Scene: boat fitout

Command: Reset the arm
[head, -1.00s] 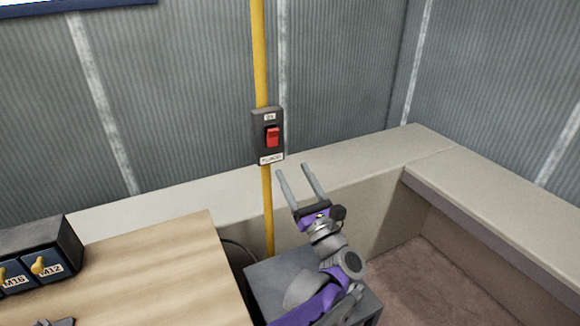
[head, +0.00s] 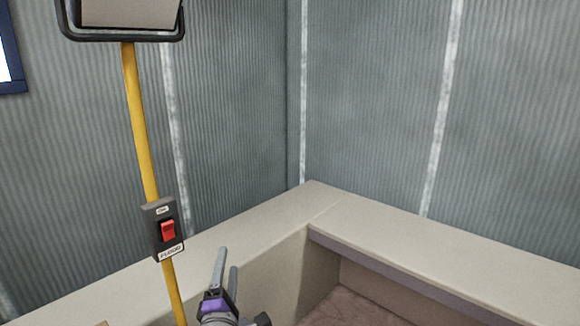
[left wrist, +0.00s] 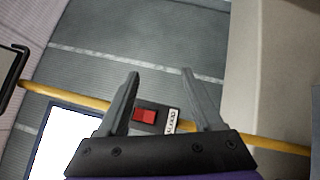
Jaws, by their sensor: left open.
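My left gripper (head: 225,270) is at the bottom middle of the head view, with two grey fingers pointing up and a purple and dark body. It is open and empty, to the right of the switch box. The same gripper (left wrist: 160,90) shows in the left wrist view with its fingers spread. Beyond and between the fingers there is the red rocker switch (left wrist: 145,115) with its white label. In the head view the dark switch box (head: 164,244) with the red switch is fixed to a yellow pole. My right gripper is not in view.
The yellow pole (head: 139,130) carries a black-framed lamp (head: 125,35) at the top. A beige bench ledge (head: 270,225) runs along the grey ribbed walls and turns at the corner. A blue-framed bright panel (head: 8,60) is at the left edge. The space above the ledge on the right is clear.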

